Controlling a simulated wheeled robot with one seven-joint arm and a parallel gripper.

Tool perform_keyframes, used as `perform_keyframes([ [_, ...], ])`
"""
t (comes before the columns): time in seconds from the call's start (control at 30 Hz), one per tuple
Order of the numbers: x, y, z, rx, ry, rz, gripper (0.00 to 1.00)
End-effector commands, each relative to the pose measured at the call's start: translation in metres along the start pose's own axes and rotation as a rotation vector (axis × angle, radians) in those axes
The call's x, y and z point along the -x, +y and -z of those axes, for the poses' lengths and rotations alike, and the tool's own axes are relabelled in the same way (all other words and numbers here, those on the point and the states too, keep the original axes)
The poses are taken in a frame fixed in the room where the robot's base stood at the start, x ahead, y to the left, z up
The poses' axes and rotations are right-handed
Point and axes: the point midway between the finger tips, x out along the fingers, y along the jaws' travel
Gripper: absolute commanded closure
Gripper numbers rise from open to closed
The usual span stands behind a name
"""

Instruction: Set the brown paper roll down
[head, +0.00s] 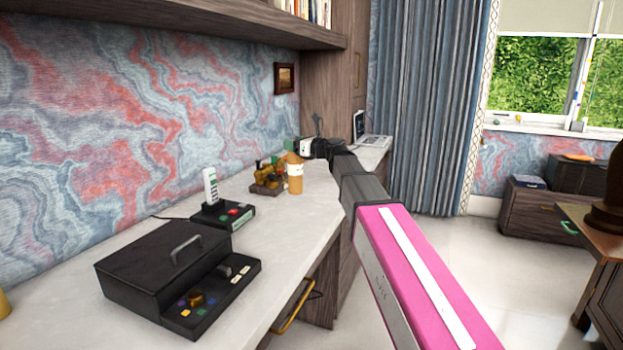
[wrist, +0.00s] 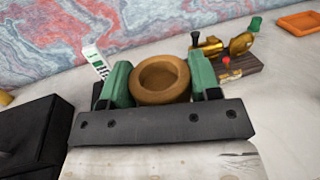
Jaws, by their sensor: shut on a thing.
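The brown paper roll (head: 295,182) is an upright orange-brown cylinder with a pale band, over the far part of the desk in the head view. In the wrist view its hollow round top (wrist: 160,98) shows between two green fingers. My gripper (wrist: 158,88) is shut on the roll, one finger on each side. In the head view my gripper (head: 296,149) is at the roll's upper part. The roll's underside is hidden, and I cannot tell whether it touches the desk.
The pale desk (head: 262,275) holds a black box with a control panel (head: 165,270), a white handset on a black base (head: 222,213), and a brass device on a wooden block (head: 268,183). An orange tray (wrist: 298,22) lies farther right. Bare desk lies in front of the roll.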

Motion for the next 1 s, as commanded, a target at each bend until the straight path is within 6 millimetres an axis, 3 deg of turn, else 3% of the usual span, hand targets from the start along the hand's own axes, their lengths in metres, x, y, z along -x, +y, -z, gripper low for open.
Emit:
perform_keyframes([
  [0.2,0.013,-0.044,0.027,-0.002,0.0,0.002,0.86],
  [0.4,0.024,-0.073,0.045,-0.001,0.0,0.001,0.86],
  [0.67,0.028,-0.081,0.056,-0.001,-0.001,-0.001,0.86],
  [1.0,0.027,-0.08,0.091,-0.001,-0.001,0.0,0.86],
])
